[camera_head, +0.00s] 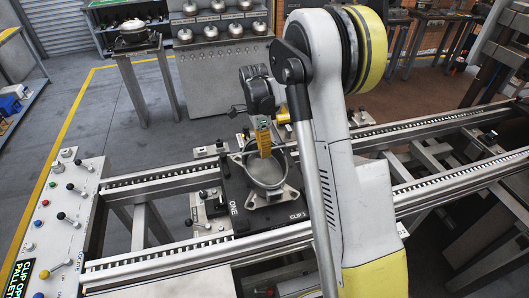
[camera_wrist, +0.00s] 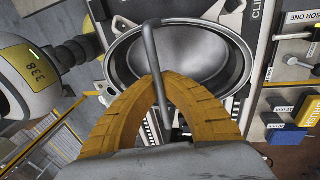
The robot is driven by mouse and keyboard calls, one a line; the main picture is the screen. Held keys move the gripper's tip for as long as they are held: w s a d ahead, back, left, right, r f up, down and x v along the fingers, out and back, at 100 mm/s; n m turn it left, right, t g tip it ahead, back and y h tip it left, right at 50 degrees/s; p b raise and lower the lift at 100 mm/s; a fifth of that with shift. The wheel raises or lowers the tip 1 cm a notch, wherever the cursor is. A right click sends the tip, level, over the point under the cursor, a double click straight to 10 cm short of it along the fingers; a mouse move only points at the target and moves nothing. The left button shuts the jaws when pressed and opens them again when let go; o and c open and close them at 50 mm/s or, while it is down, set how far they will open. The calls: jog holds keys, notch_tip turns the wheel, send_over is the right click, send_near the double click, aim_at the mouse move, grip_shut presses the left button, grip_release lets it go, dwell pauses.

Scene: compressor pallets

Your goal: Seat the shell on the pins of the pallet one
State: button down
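The shell (camera_head: 269,187) is a grey metal bowl with flanged feet, at the middle of the head view. Its open hollow also shows in the wrist view (camera_wrist: 205,58). It is over the dark pallet one (camera_head: 240,222), marked ONE and CLIP. I cannot tell whether it rests on the plate or hangs just above. My gripper (camera_head: 264,152) points down over the bowl. In the wrist view its yellow fingers (camera_wrist: 157,78) come together at a thin grey handle (camera_wrist: 151,48) that crosses the shell, and appear shut on it. The pins are hidden.
The pallet sits on a conveyor with two metal rails (camera_head: 165,255). Small clamps (camera_head: 205,205) flank it. A control panel (camera_head: 62,215) with knobs and a lit display is at left. More round metal parts stand on a shelf (camera_head: 222,55) behind.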

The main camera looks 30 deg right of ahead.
aim_at(265, 172)
jog(key=shift+g+b, duration=0.35)
jog(key=shift+g, duration=0.05)
dwell(0.9)
jog(key=shift+f+b, duration=1.35)
jog(key=shift+f, duration=0.45)
dwell(0.3)
jog(key=c, duration=1.5)
grip_release()
jog(key=shift+c, duration=0.2)
jog(key=v, duration=1.2)
jog(key=shift+d, duration=0.1)
